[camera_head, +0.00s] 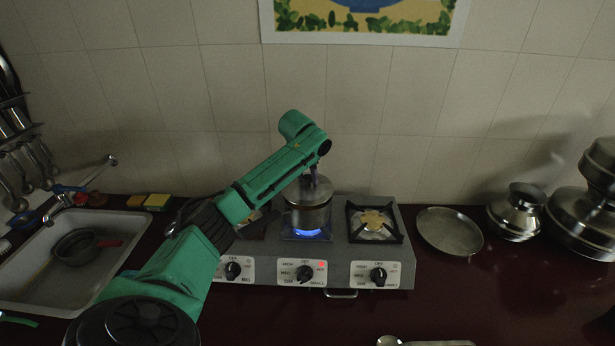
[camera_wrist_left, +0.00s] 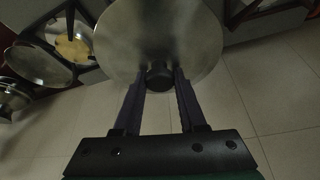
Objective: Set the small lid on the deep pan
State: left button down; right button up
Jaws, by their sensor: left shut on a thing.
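The deep pan (camera_head: 308,219) is a metal pot on the middle burner, with a blue flame under it. The small lid (camera_wrist_left: 160,35) is a round grey metal disc with a dark knob (camera_wrist_left: 159,76). My left gripper (camera_wrist_left: 159,80) is shut on the knob, one finger on each side. In the head view my left gripper (camera_head: 314,184) is directly above the deep pan, and the lid (camera_head: 303,196) is at the pan's top. I cannot tell whether the lid touches the rim. The lid hides the pan in the wrist view. My right gripper is not in view.
The stove (camera_head: 345,270) has a free right burner (camera_head: 373,222). A round metal plate or lid (camera_head: 450,232) lies right of it, then metal pots (camera_head: 516,212). A sink (camera_head: 40,285) with a small pan (camera_head: 78,247) is at left. The tiled wall (camera_head: 400,120) stands close behind.

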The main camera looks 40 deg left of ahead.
pick_arm(q)
jog(key=shift+f, duration=0.15)
jog(key=shift+f, duration=0.75)
jog(key=shift+f, duration=0.2)
dwell(0.4)
jog(key=shift+c, duration=2)
grip_release()
jog(key=b+v, duration=0.4)
jog(key=v, duration=1)
jog(key=shift+r, duration=0.3)
jog(key=shift+s+f, duration=0.1)
